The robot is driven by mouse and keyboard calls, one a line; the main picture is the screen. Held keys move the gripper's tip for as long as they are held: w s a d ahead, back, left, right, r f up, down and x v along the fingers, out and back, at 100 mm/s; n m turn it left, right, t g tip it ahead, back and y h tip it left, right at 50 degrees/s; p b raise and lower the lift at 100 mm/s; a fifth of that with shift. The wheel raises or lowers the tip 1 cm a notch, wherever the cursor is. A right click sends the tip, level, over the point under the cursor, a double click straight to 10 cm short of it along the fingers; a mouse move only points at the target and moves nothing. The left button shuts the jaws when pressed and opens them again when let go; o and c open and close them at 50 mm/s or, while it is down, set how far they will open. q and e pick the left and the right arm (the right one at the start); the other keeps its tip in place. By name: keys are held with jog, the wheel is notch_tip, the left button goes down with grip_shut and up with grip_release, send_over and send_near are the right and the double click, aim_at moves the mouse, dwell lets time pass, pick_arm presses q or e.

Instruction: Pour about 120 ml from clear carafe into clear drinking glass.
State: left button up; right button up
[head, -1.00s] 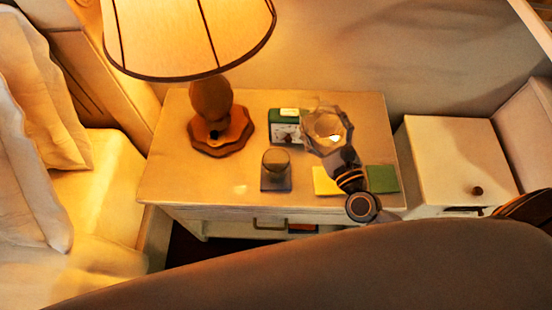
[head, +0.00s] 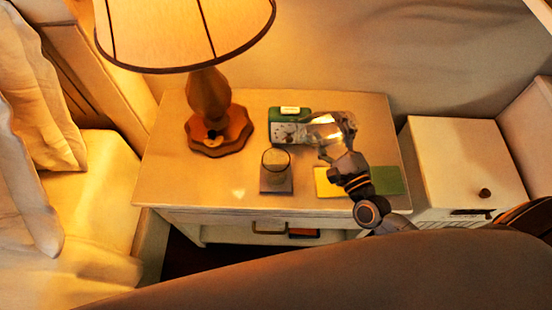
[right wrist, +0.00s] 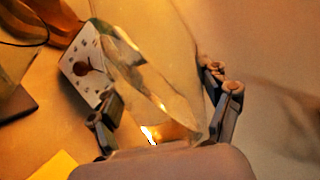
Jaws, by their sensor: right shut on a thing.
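The clear faceted carafe (head: 335,126) is held above the right part of the nightstand, and in the head view it looks tilted. My right gripper (head: 343,160) is shut on it. In the right wrist view the carafe (right wrist: 155,80) lies between the two fingers of my right gripper (right wrist: 165,108). I cannot tell its liquid level. The clear drinking glass (head: 276,163) stands upright on a dark square coaster (head: 270,188), left of the carafe and apart from it. I cannot see any stream of liquid. My left gripper is out of view.
A green clock (head: 289,113) with a pale face stands behind the glass, close to the carafe. A lamp (head: 214,130) stands at the left. Yellow (head: 325,186) and green (head: 388,181) flat squares lie at the front right. The nightstand's front left (head: 190,190) is clear.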

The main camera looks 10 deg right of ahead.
jog(key=shift+d+r+n, duration=0.1)
jog(key=shift+r+n, duration=0.2)
jog(key=shift+n, duration=0.4)
jog(key=shift+a+r+n+y+p, duration=0.1)
jog(key=shift+a+n+y+p, duration=0.2)
jog(key=shift+n, duration=0.3)
jog(key=shift+a+r+n+y+p, duration=0.1)
jog(key=shift+a+n+p, duration=0.1)
jog(key=shift+n+p, duration=0.3)
jog(key=shift+d, duration=0.1)
jog(key=shift+w+d+n, duration=0.2)
jog(key=shift+d+n, duration=0.1)
jog(key=shift+d, duration=0.15)
jog(key=shift+n, duration=0.4)
dwell(1.7)
